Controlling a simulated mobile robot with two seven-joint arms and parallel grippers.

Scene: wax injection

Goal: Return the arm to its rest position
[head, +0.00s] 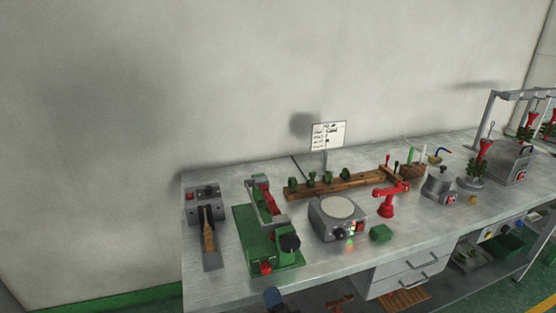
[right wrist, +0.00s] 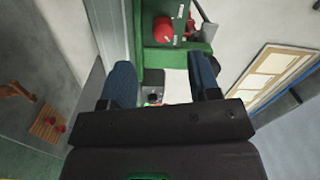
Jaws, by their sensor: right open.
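My right gripper (right wrist: 162,72) shows in the right wrist view as two blue fingers standing apart on a black body. It is open, with nothing held between the fingers. In the head view a small blue part of my right gripper (head: 275,299) shows at the bottom edge, in front of the bench's front edge and below the green machine (head: 262,245). The rest of that arm is out of the picture. The green machine also shows beyond the fingertips in the right wrist view (right wrist: 178,57). My left gripper is in neither view.
The grey workbench (head: 220,285) carries a grey device with a wooden-handled tool (head: 208,235), a round-topped unit (head: 338,218), a red stand (head: 387,205), a small green block (head: 381,233) and a wooden rack (head: 335,187). Drawers (head: 410,272) sit under the bench. The wall side is clear.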

